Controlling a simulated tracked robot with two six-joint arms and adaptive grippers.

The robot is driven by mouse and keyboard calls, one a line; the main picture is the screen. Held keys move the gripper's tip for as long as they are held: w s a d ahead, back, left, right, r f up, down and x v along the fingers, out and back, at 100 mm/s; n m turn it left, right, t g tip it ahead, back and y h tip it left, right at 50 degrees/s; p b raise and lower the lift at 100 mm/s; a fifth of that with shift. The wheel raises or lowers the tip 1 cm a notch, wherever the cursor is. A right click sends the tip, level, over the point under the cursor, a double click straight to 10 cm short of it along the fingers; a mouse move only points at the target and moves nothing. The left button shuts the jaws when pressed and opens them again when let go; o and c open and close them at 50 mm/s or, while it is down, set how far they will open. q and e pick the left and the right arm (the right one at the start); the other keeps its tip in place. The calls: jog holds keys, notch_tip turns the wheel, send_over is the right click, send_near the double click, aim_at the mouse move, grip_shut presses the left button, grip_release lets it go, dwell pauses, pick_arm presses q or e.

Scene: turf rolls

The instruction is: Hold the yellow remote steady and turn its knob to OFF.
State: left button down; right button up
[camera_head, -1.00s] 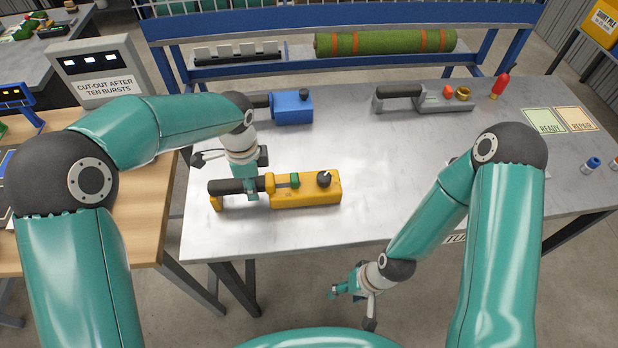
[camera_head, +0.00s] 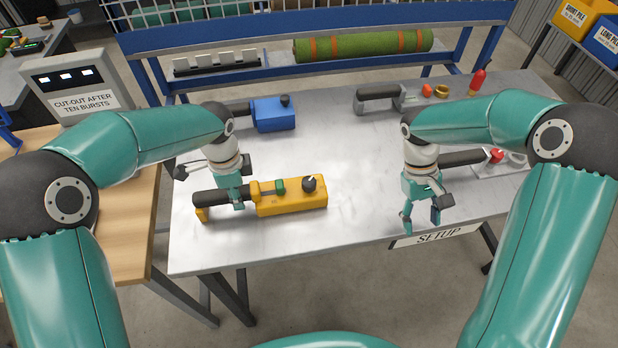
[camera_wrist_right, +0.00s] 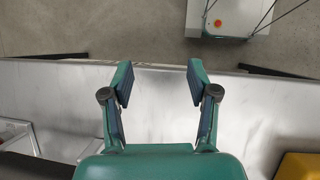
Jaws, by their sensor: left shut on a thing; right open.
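The yellow remote (camera_head: 290,200) lies on the grey table, with a black handle at its left and a small green part on top. Its dark knob (camera_head: 309,184) with a light pointer mark stands near the right end; the setting it points to is too small to read. My left gripper (camera_head: 236,203) is shut on the black handle of the remote. My right gripper (camera_head: 421,222) is open and empty near the table's front edge, well to the right of the remote. In the right wrist view its fingers (camera_wrist_right: 160,85) are apart, with a yellow corner (camera_wrist_right: 298,167) at the lower right.
A blue tool (camera_head: 274,115) lies behind the remote. A grey tool (camera_head: 382,98) and a red-tipped bottle (camera_head: 478,82) stand at the back. A black-handled tool with a red part (camera_head: 495,155) lies right. The table (camera_head: 350,190) is clear between remote and right gripper.

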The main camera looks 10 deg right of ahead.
pick_arm(q)
jog(key=shift+f, duration=0.15)
pick_arm(e)
jog(key=w+a+r+n+t, duration=0.3)
jog(key=w+a+r+n, duration=0.2)
jog(key=w+a+r, duration=0.35)
pick_arm(q)
jog(key=shift+s, duration=0.1)
pick_arm(e)
notch_tip(320, 180, up, 7)
jog(key=n+t+y, duration=0.1)
jog(key=n+t, duration=0.1)
jog(key=n, duration=0.4)
send_over(309, 180)
notch_tip(309, 180, down, 12)
jog(key=shift+r, duration=0.1)
grip_shut()
